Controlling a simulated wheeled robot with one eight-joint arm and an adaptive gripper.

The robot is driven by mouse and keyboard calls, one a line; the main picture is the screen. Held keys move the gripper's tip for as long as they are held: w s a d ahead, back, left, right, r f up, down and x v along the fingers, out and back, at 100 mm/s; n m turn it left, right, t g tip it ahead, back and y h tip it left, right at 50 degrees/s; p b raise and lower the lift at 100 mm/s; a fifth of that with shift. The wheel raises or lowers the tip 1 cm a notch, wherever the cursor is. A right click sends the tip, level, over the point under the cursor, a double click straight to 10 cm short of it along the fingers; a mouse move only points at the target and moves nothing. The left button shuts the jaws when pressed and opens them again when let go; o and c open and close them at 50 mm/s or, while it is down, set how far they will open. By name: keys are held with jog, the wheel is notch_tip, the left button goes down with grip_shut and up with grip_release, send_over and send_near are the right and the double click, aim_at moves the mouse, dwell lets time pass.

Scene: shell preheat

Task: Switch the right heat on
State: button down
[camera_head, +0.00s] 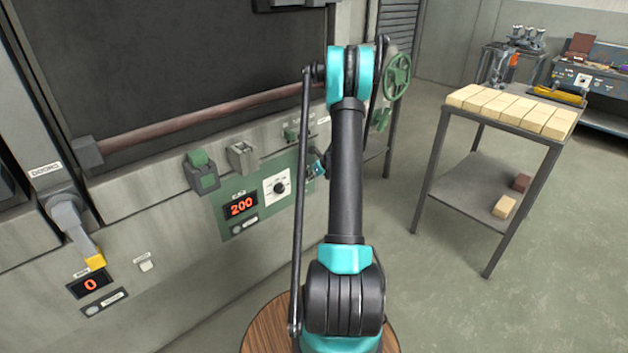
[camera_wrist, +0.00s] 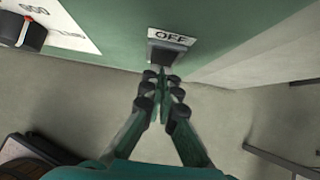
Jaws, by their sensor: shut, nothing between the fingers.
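In the wrist view a small dark switch (camera_wrist: 166,53) sits on the green panel (camera_wrist: 120,25), under a white label that reads OFF (camera_wrist: 171,37). My gripper (camera_wrist: 162,76) is shut and empty, its fingertips just below the switch; whether they touch it I cannot tell. In the head view the gripper (camera_head: 317,168) is at the right end of the green panel (camera_head: 252,225), partly hidden by my arm, and the switch is hidden there. The panel carries a red display (camera_head: 241,206) reading 200 and a black knob on a white dial (camera_head: 278,187).
Left of the panel are a lever (camera_head: 75,226) with a yellow end and a display (camera_head: 90,284) reading 0. Green and grey blocks (camera_head: 202,172) are mounted above the panel. A table (camera_head: 446,165) with pale bricks stands at the right. The floor between is clear.

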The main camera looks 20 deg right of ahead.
jog(key=shift+w+a+f, duration=0.15)
jog(key=shift+w+f, duration=0.2)
jog(key=shift+f, duration=0.05)
jog(key=shift+r, duration=0.1)
dwell(0.3)
